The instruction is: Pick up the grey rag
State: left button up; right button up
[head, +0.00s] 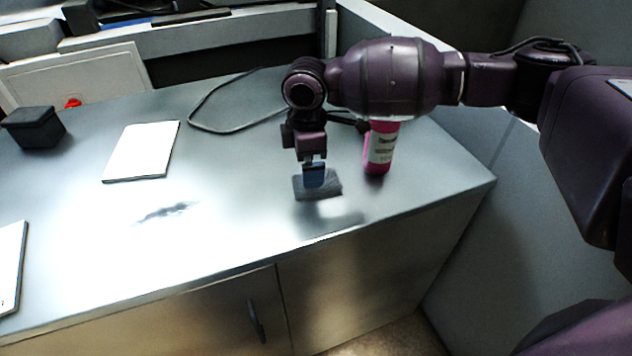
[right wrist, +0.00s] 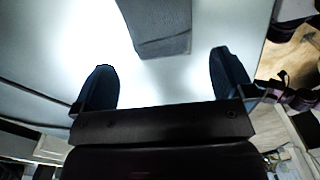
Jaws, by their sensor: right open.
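The grey rag (head: 325,191) lies as a small dark folded piece on the metal counter near its front edge. In the right wrist view the rag (right wrist: 160,28) shows at the top, ahead of and between the fingers, with bare counter on both sides; its far end is cut off. My right gripper (head: 314,175) points down just over the rag in the head view and hides part of it. In the right wrist view my right gripper (right wrist: 163,80) is open and empty, with its two dark fingers wide apart. My left gripper is not in view.
A pink bottle (head: 381,148) stands close to the right of the rag. A white pad (head: 142,151), a black box (head: 36,127), a dark cable (head: 202,118) and a dark smudge (head: 166,212) are on the counter (head: 235,190). The counter's middle is mostly free.

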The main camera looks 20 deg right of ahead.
notch_tip(320, 180, down, 4)
jog(key=shift+s+a+f+b, duration=0.1)
jog(key=shift+a+b, duration=0.05)
jog(key=shift+b, duration=0.25)
jog(key=shift+f, duration=0.45)
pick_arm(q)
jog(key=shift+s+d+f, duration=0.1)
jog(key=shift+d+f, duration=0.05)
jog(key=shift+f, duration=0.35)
pick_arm(e)
jog(key=shift+r, duration=0.1)
jog(key=c, duration=0.9)
pick_arm(q)
jog(key=p, duration=0.1)
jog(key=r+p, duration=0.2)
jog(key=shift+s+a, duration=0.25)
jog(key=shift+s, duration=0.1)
pick_arm(e)
notch_tip(320, 180, up, 20)
